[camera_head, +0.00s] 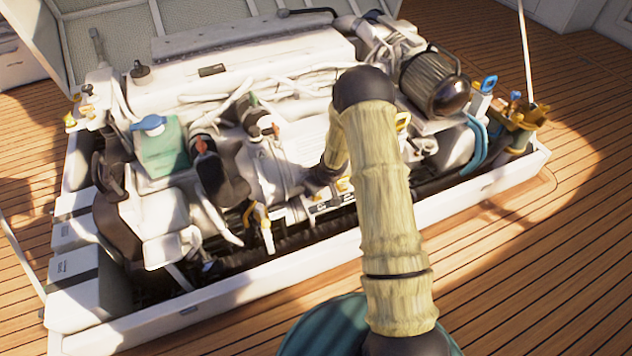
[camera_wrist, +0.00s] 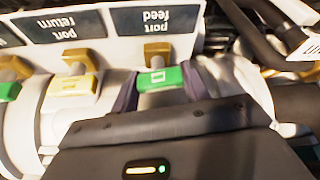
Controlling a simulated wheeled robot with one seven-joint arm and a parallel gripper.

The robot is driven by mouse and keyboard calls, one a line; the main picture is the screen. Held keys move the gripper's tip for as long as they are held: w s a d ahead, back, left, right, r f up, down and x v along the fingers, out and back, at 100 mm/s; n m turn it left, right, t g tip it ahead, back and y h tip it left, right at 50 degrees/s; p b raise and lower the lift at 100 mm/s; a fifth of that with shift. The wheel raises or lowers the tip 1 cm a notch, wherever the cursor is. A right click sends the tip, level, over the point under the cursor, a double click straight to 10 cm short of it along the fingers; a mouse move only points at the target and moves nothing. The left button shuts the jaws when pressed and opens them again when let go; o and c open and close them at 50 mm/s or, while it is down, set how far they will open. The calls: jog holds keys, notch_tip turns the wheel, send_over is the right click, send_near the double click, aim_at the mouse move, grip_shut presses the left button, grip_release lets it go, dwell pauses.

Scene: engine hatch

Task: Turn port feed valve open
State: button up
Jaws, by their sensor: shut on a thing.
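The port feed valve's green handle (camera_wrist: 160,78) carries a pale square mark and sits below an upside-down "port feed" label (camera_wrist: 157,20) in the wrist view. My gripper (camera_wrist: 160,92) is shut on this handle, with one dark finger on each side of it. The gripper's body hides the lower part of the valve. In the head view my gripper (camera_head: 321,178) reaches down to the labelled valve row at the engine's front, and my arm covers part of that row. The valve itself is too small to make out there.
A yellow-handled port return valve (camera_wrist: 73,86) is close on the left in the wrist view, with another green handle (camera_wrist: 9,92) beyond it. Dark hoses (camera_wrist: 250,40) run at the right. The white hatch rim (camera_head: 225,297) borders the engine bay.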

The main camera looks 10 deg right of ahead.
jog(key=shift+d+r+n+y+p, duration=0.15)
jog(key=shift+n+p, duration=0.25)
jog(key=shift+p, duration=0.75)
jog(key=shift+a+r+n+y+p, duration=0.15)
jog(key=shift+n+p, duration=0.25)
jog(key=shift+p, duration=0.75)
jog(key=shift+f+p, duration=0.35)
jog(key=shift+p, duration=0.1)
jog(key=o, duration=1)
jog(key=b, duration=0.3)
jog(key=shift+w+f+m+b, duration=0.15)
jog(key=shift+m+b, duration=0.15)
jog(key=shift+b, duration=0.05)
jog(key=m+b, duration=0.1)
jog(key=b, duration=0.3)
jog(key=shift+h+b, duration=0.3)
jog(key=shift+h, duration=0.1)
jog(key=shift+m+b, duration=0.8)
jog(key=shift+b, duration=0.4)
jog(key=shift+m+t+h+b, duration=0.3)
jog(key=shift+m+h+b, duration=0.15)
jog(key=shift+b, duration=0.4)
